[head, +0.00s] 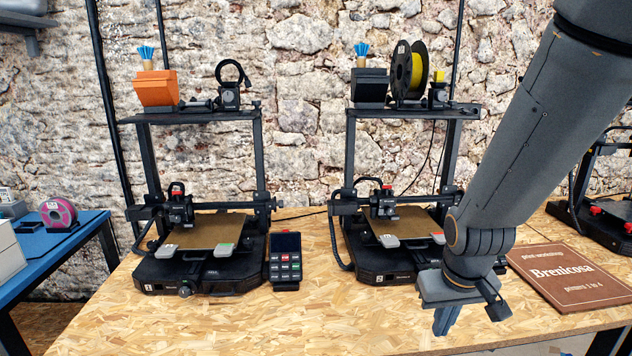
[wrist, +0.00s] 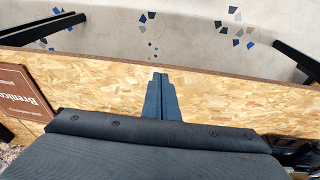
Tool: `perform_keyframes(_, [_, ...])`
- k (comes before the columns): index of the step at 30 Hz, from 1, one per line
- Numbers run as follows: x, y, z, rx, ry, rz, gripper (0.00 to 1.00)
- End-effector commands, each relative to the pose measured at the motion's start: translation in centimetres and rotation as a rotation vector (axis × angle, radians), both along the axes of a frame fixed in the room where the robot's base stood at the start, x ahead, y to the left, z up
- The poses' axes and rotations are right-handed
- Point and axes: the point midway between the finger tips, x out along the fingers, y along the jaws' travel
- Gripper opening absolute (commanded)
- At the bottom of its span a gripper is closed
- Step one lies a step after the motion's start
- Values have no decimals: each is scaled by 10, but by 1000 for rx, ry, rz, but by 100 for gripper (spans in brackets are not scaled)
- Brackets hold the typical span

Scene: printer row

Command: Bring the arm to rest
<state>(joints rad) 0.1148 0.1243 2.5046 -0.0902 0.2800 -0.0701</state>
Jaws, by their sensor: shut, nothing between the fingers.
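My arm (head: 530,140) comes in from the upper right in the head view and hangs down in front of the right-hand printer. My gripper (head: 446,320) points downward near the table's front edge. In the wrist view the gripper fingers (wrist: 159,98) are together with nothing between them. They are over the front part of the wood-chip table (wrist: 220,95). From these views I cannot tell the exact height of the fingertips above the table.
Two printers, one at the left (head: 200,270) and one in the middle (head: 385,262), stand on the table. A keypad device (head: 285,262) stands between them. A brown Brenicosa board (head: 570,278) lies right of my gripper. Another printer (head: 600,200) stands far right. The table's front centre is clear.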

Motion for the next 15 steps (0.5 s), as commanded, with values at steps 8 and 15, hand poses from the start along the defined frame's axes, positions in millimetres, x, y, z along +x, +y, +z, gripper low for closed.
perform_keyframes(8, [-71,51,13,57,188,-35,0])
perform_keyframes(15, [-73,52,13,58,193,-37,0])
